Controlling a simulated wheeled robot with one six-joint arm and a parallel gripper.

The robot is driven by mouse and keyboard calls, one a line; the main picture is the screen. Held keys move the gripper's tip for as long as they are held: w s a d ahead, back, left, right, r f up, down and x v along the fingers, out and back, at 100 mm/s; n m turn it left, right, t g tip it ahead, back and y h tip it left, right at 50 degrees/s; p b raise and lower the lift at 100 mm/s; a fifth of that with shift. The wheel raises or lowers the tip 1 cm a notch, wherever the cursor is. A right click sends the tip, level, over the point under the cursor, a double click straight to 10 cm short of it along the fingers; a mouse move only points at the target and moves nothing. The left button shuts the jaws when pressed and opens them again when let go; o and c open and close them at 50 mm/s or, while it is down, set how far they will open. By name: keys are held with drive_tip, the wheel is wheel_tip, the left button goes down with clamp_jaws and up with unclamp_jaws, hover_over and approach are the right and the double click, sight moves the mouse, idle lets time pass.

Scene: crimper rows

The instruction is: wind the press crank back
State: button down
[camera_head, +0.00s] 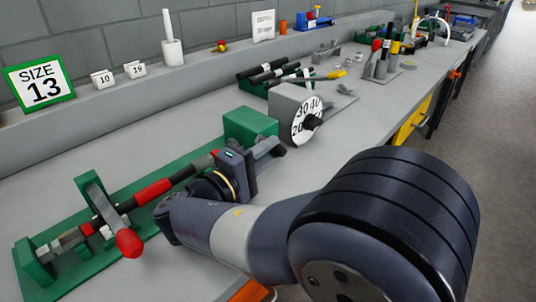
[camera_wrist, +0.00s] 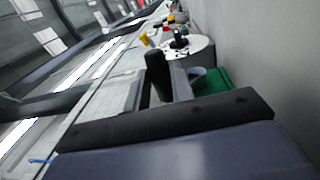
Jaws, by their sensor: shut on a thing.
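My gripper (camera_head: 268,148) is at the right end of the long green press base (camera_head: 62,278), close to a green block (camera_head: 250,124). In the wrist view, a black handle (camera_wrist: 157,72) stands between the grey fingers of my gripper (camera_wrist: 157,92), which is shut on it. It looks like the crank's grip; the crank's arm is hidden. The green block also shows in the wrist view (camera_wrist: 212,82). On the base, a rod with red sections (camera_head: 152,192) runs to a green upright plate. A lever with a red knob (camera_head: 129,243) stands there.
A grey box with a numbered white dial (camera_head: 303,122) and black knob stands just behind the block. A "SIZE 13" sign (camera_head: 40,84) is on the back ledge. The aisle at right is clear.

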idle(0.3)
drive_tip(key=c, duration=1.2)
unclamp_jaws()
wheel_tip(320, 180, up, 10)
drive_tip(key=p, duration=0.3)
drive_tip(key=shift+c, duration=0.6)
